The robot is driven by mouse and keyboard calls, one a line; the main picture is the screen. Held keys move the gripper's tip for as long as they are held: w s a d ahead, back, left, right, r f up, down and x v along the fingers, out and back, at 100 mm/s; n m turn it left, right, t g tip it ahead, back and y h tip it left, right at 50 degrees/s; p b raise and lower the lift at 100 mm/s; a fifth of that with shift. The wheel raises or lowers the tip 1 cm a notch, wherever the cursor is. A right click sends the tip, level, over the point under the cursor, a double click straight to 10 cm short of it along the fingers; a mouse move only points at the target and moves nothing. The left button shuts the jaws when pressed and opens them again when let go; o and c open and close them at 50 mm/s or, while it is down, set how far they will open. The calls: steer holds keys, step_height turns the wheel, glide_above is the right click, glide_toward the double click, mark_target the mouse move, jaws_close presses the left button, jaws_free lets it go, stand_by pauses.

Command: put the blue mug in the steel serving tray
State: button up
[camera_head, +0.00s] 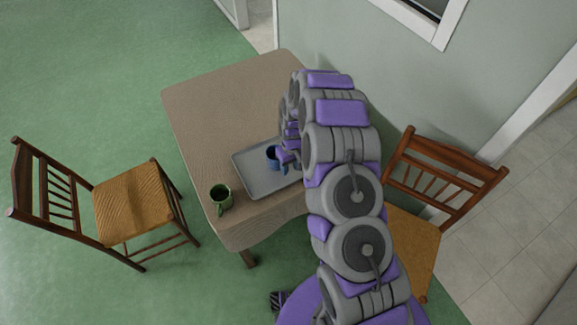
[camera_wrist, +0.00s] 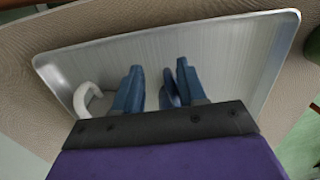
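The blue mug (camera_head: 272,158) shows in the head view inside the outline of the grey steel serving tray (camera_head: 246,176), close against my gripper (camera_head: 284,153). Whether it rests on the tray floor or hangs just above it cannot be told. In the wrist view, the tray (camera_wrist: 235,50) lies below my gripper (camera_wrist: 158,72). Two blue, finger-like shapes stand apart there, with a narrow gap between them. A rounded blue piece sits against the right one. I cannot make out the mug clearly there, nor whether the fingers hold it.
A green mug (camera_head: 220,198) stands on the brown table (camera_head: 215,97), left of the tray. A pale curved piece (camera_wrist: 88,98) shows at the tray's left in the wrist view. Wooden chairs stand left (camera_head: 135,200) and right (camera_head: 408,235). The far tabletop is clear.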

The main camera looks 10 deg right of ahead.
steer(key=a+r, duration=0.2)
steer(key=r, duration=0.1)
steer(key=shift+w+a+r+p, duration=0.1)
steer(key=shift+a+r+p, duration=0.1)
steer(key=shift+p, duration=0.1)
step_height(320, 180, up, 8)
steer(key=d+p, duration=0.1)
steer(key=d, duration=0.2)
steer(key=s+d+r+m, duration=0.2)
steer(key=s+r, duration=1.4)
steer(key=r, duration=0.3)
steer(key=s+d+r+m, duration=0.1)
steer(key=s+d+r, duration=0.1)
steer(key=s, duration=1)
steer(key=s+d+r+m+g, duration=0.1)
steer(key=s+r, duration=0.3)
steer(key=s, duration=0.7)
steer(key=shift+s+d+m+h, duration=0.3)
steer(key=shift+s+d+m, duration=0.1)
steer(key=shift+d, duration=0.15)
